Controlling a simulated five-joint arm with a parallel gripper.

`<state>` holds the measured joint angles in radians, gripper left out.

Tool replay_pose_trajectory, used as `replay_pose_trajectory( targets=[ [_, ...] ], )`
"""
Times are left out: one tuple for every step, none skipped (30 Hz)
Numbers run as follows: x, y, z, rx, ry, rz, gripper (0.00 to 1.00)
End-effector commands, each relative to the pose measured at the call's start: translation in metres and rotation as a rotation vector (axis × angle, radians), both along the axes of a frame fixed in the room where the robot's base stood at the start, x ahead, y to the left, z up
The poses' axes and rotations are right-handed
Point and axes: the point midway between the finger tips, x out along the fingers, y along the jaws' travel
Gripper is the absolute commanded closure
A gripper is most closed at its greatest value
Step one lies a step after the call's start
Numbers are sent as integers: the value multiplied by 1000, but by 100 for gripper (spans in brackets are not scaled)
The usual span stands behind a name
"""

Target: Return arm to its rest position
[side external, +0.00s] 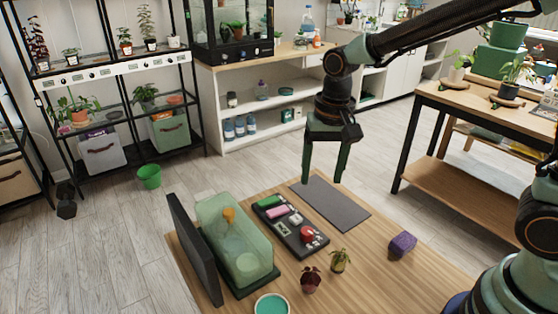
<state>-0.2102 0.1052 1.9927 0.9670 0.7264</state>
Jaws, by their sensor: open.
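My gripper (326,180) hangs from the arm with its green fingers pointing down, above the back of the wooden table (372,262). The fingers are apart, with nothing between them. They show in front of a dark grey mat (338,208) on the table. My arm reaches in from the upper right, bent at the elbow. My base is at the lower right.
A clear green box (235,245), a dark upright panel (193,250) and a black tray (292,228) of small items are on the left. Two small plants, a purple block (403,244) and a teal dish (271,304) stand nearer. Another table (478,104) is right.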

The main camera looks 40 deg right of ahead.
Motion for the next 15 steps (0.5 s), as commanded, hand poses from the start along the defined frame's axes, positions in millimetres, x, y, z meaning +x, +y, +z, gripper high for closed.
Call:
replay_pose_trajectory(
  targets=[
    [-5,-8,13,3,-37,30,31],
    [-9,-12,19,3,-56,52,31],
    [-13,-18,27,1,-84,85,31],
    [-17,-22,32,-2,-102,109,31],
    [-21,-26,37,-5,-122,132,31],
    [-26,-32,43,-10,-149,162,31],
    [-30,-36,47,-15,-168,186,31],
    [-35,-40,51,-21,-188,208,31],
    [-41,-45,56,-30,-213,239,31],
    [-45,-48,59,-38,-232,262,31],
    [-49,-52,63,-46,-252,284,31],
    [-55,-56,66,-58,-276,313,31],
    [-59,-59,68,-68,-293,335,31],
    [-63,-62,70,-77,-309,355,31],
    [-68,-66,72,-92,-329,381,31]
  ],
)
